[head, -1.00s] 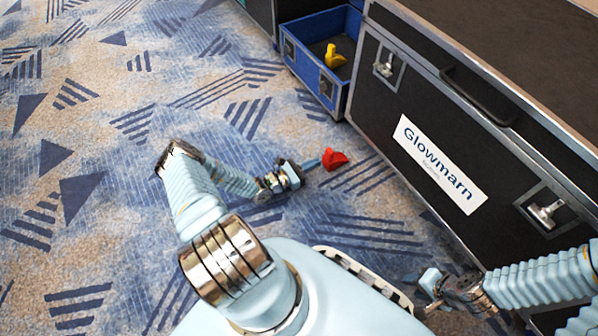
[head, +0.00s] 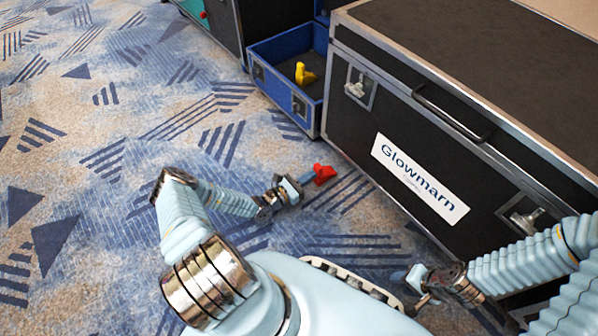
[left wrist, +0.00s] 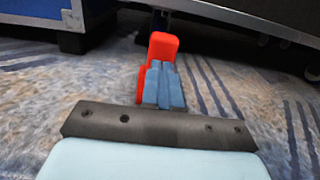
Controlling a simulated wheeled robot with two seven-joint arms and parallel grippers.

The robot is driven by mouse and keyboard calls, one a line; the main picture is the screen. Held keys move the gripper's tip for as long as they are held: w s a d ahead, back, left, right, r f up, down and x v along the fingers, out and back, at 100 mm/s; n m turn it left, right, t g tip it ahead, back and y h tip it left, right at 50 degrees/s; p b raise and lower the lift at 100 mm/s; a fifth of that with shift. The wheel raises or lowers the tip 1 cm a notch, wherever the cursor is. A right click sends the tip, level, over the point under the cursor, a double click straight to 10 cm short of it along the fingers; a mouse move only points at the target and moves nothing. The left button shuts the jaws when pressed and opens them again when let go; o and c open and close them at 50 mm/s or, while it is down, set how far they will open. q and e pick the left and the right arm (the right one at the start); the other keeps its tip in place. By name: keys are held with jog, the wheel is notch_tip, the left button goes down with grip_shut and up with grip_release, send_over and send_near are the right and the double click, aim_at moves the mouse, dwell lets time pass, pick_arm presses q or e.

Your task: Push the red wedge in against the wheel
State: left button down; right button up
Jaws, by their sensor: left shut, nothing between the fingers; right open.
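The red wedge (head: 323,174) lies on the carpet just in front of the lower edge of the black Glowmarn case (head: 370,150). My left gripper (head: 292,187) is low over the carpet, shut and empty, with its tips up at the near side of the wedge. In the left wrist view the red wedge (left wrist: 162,42) stands just beyond the blue fingertips (left wrist: 163,85), partly covered by them. The wheel behind it is mostly hidden, and I cannot tell whether the wedge touches it. My right gripper (head: 410,280) is open near the case's front.
A blue open crate (head: 268,98) with a yellow piece (head: 304,74) inside stands left of the case. Another black case (head: 262,22) stands behind it. The patterned carpet (head: 100,110) on the left is clear.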

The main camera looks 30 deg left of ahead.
aim_at(325, 171)
pick_arm(q)
jog(key=b+x, duration=0.1)
jog(key=x, duration=0.6)
jog(key=shift+w+d, duration=0.1)
jog(key=shift+w, duration=0.25)
jog(key=shift+s, duration=0.1)
